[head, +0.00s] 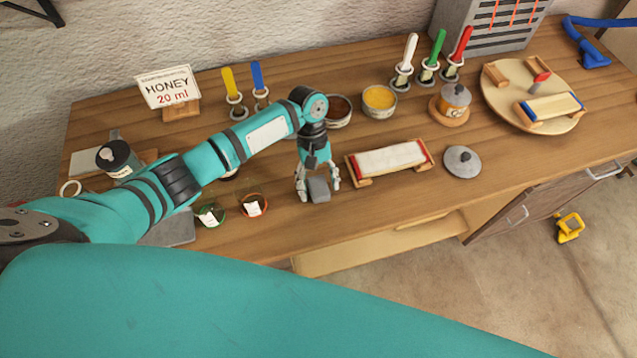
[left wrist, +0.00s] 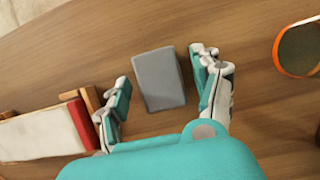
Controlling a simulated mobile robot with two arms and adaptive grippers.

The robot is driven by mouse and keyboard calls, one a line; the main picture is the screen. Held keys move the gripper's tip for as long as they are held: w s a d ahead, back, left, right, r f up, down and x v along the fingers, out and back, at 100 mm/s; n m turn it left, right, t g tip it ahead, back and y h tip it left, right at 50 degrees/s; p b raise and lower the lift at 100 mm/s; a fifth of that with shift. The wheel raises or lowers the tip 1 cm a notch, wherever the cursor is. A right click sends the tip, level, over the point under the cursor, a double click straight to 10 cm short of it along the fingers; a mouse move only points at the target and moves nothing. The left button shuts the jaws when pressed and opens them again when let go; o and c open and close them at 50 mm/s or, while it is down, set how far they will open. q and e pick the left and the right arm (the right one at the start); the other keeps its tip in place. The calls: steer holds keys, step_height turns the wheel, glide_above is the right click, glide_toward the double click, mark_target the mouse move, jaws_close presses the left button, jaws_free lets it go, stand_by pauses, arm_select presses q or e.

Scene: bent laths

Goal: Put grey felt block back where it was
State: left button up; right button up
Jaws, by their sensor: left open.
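The grey felt block (head: 319,189) rests on the wooden table near its front edge. My left gripper (head: 318,192) is open, pointing down, with one finger on either side of the block. In the left wrist view the grey felt block (left wrist: 159,79) lies between the two fingers of my left gripper (left wrist: 165,92), with a gap on the left and a narrower one on the right. Whether the right-hand finger touches it I cannot tell. My right gripper is not in view.
A grey lid (head: 462,161) lies farther right. Bowls and upright colored tools stand behind.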

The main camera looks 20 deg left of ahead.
arm_select(q)
steer(key=b+v, duration=0.2)
steer(key=v, duration=1)
